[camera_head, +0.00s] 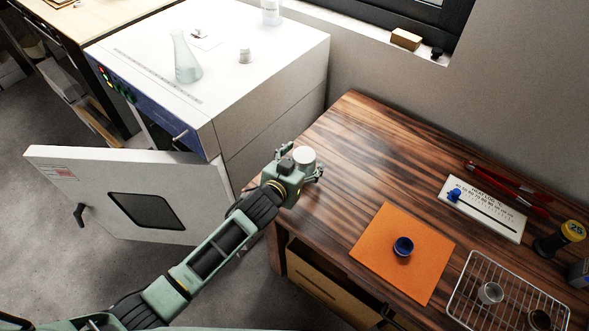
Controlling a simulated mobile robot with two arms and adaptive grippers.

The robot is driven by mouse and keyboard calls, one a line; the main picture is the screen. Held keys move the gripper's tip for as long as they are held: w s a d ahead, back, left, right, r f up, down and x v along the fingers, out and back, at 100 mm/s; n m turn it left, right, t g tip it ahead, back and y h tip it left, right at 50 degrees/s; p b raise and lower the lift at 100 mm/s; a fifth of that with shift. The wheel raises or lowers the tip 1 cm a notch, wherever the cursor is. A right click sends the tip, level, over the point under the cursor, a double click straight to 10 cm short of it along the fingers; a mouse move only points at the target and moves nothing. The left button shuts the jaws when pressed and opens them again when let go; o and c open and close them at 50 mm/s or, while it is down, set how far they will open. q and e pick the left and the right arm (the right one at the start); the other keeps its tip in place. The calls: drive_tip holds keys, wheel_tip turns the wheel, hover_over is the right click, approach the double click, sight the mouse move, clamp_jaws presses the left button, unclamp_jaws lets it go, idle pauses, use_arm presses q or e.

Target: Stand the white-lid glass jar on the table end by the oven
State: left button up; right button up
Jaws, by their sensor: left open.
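The white-lid glass jar (304,154) is at the end of the wooden table (350,135) nearest the oven (265,110). Mostly its pale round lid shows; its body is hidden behind my gripper. My left gripper (303,172) reaches in from the lower left and is open, with its fingers around or close beside the jar. The jar looks upright. I cannot tell whether the fingers touch it or whether its base rests fully on the table. My right gripper is not in view.
The oven door (100,190) hangs open beside the table, close to my left arm. A flask (185,58) stands on the oven. The table's back left is clear.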

use_arm(q)
drive_tip(key=v, duration=1.1)
drive_tip(key=shift+s, duration=0.2)
